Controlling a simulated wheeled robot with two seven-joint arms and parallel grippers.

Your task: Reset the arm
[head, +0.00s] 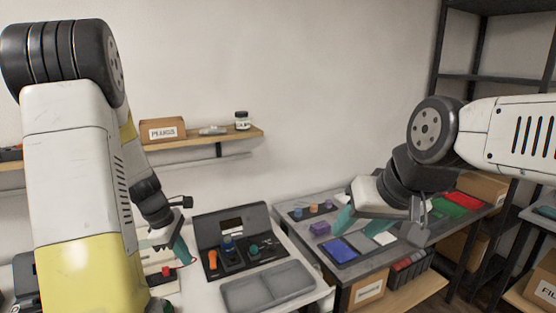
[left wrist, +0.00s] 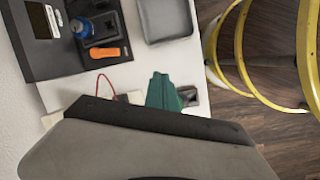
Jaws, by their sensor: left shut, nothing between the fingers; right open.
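My left arm comes down along the left side of the head view. Its gripper (head: 182,250) has teal fingers and hangs at the left end of the white bench, left of the dark board station. In the left wrist view the teal fingers (left wrist: 162,92) are together with nothing between them, above the bench's edge. My right arm comes in from the right. Its gripper (head: 378,222) has teal fingers spread apart above the grey table, near the blue and white bins. It holds nothing.
The board station (head: 232,228) carries an orange part (head: 212,260), a blue knob (head: 227,244) and a green knob (head: 253,250). A purple block (head: 320,229) sits on the grey table. A wall shelf (head: 215,138) holds a "PLUGS" box (head: 162,131).

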